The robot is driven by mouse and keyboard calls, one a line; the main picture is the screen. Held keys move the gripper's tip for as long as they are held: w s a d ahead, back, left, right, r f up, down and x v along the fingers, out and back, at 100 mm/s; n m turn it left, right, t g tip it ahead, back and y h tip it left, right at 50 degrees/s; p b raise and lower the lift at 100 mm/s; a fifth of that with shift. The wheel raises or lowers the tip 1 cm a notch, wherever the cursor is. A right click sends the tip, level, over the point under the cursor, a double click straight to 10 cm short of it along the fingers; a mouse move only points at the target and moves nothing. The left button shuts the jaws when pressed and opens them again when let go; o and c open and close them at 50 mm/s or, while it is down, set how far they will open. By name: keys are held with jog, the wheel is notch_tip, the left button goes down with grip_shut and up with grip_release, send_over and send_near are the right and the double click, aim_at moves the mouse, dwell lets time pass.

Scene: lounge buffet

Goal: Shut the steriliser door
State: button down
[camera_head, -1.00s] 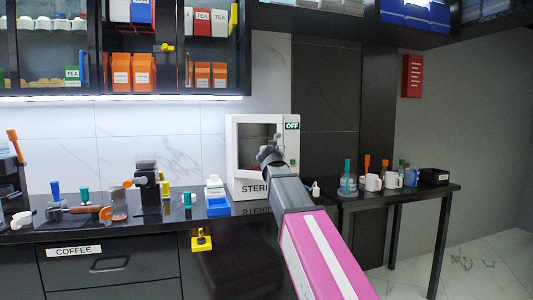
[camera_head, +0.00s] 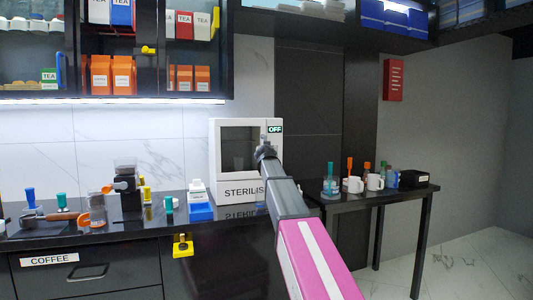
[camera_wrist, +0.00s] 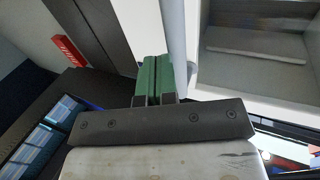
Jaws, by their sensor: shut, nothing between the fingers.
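The steriliser (camera_head: 213,165) is a white box on the dark counter, with a lettered front strip and an OFF sign at its upper right. I cannot tell how far the door stands from the body. My gripper (camera_head: 262,149) is in front of the steriliser's right side and hides part of it. In the wrist view its green fingers (camera_wrist: 153,77) are together and empty, close beside a pale upright bar (camera_wrist: 176,45). Contact is unclear.
A blue-and-white item (camera_head: 200,210) stands left of the steriliser, with a coffee grinder-like machine (camera_head: 127,192) further left. A side table (camera_head: 400,190) with white mugs (camera_head: 375,182) and bottles is at the right. A cabinet hangs above left. Floor at far right is clear.

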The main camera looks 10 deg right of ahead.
jog(key=shift+w+d, duration=0.1)
jog(key=shift+w, duration=0.35)
jog(key=shift+s, duration=0.1)
jog(key=s+d, duration=0.5)
jog(key=s, duration=0.7)
jog(key=shift+s, duration=0.4)
jog(key=shift+d, duration=0.1)
